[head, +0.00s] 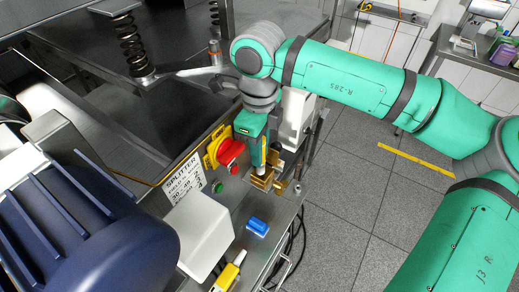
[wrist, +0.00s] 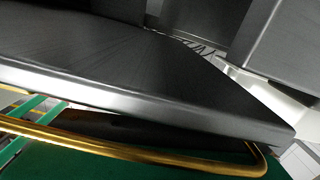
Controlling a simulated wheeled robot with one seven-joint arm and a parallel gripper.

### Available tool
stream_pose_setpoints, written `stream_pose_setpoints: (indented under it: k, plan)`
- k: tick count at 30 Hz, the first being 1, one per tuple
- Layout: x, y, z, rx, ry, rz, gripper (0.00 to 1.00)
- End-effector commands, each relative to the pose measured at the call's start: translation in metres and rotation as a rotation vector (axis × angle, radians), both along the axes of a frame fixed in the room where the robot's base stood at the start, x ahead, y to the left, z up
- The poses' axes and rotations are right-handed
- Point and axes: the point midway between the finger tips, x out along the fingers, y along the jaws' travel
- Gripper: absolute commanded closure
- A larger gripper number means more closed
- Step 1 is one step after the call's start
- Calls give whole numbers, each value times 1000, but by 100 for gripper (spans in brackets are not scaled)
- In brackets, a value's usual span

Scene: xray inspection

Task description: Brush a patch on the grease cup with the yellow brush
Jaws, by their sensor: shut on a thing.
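My gripper (head: 264,178) is low over the front edge of the steel machine, right of the red knob. It is shut on a small yellow-tan thing, whose shape is too small and covered to make out, so I cannot tell for sure that it is the yellow brush. A yellow item with a pale tip (head: 229,274) lies on the steel ledge at the bottom. I cannot pick out the grease cup with certainty; a small upright metal cylinder (head: 215,52) stands behind my wrist. The wrist view shows no recognisable brush or cup.
A red knob on a yellow plate (head: 229,151), green and red buttons and a sign (head: 182,176) are left of my gripper. A blue block (head: 257,227) lies on the ledge. In the wrist view a dark metal slab (wrist: 150,75) fills the middle. Tiled floor at right is open.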

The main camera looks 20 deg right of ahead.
Motion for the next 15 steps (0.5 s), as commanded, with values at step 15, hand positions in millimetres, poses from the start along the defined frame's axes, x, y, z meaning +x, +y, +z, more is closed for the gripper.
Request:
stream_pose_setpoints:
  k: [15]
  plan:
    - [0,0,-5,0,0,0,100]
